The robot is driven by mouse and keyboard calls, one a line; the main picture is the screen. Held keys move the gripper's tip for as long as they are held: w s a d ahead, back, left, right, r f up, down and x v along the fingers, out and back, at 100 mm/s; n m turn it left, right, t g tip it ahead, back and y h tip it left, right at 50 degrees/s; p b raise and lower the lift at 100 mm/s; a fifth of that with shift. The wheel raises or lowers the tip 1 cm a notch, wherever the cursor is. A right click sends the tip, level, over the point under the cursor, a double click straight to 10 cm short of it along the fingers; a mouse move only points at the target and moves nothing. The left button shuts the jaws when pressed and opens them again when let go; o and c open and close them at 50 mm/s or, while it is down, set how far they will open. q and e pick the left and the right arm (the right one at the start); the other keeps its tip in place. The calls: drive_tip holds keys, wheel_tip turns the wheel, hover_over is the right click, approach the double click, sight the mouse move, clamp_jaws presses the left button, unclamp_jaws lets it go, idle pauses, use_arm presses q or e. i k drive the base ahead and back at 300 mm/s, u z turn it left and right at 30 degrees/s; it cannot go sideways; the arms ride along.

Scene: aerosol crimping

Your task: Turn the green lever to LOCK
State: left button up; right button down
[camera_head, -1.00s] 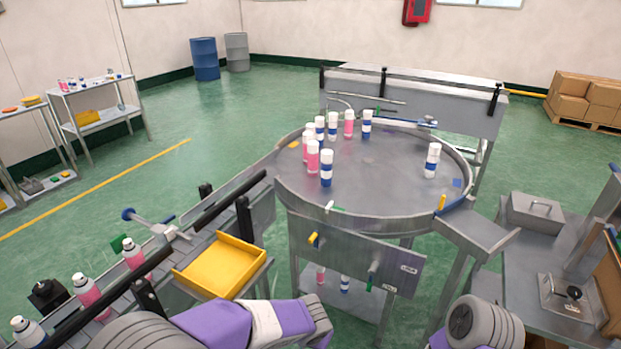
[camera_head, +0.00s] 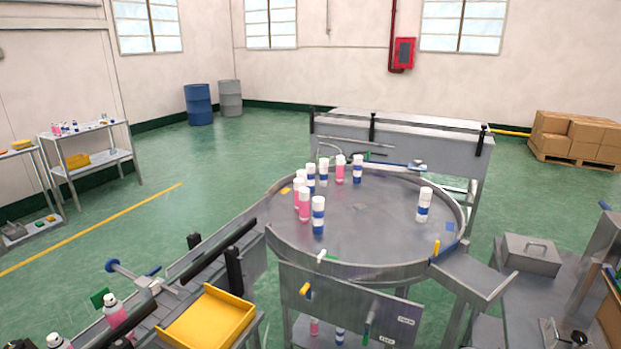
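The green lever (camera_head: 367,334) hangs from a grey pivot on the front panel (camera_head: 335,301) below the round table. Its green end points down. Two small white labels sit to its right: an upper one (camera_head: 406,321) and a lower one (camera_head: 387,340), both too small to read surely. The lever's end is at about the height of the lower label. Neither of my grippers is in view, and nothing touches the lever.
The round table (camera_head: 385,220) carries several pink and blue-banded cans. A yellow handle (camera_head: 305,290) is on the same panel, left of the lever. A yellow tray (camera_head: 209,321) and a conveyor with cans stand left. A grey bench (camera_head: 500,335) stands right.

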sight(370, 317)
drive_tip(key=z, duration=2)
drive_tip(key=i, duration=0.55)
drive_tip(key=u, duration=2.8)
drive_tip(key=i, duration=0.5)
drive_tip(key=z, duration=0.1)
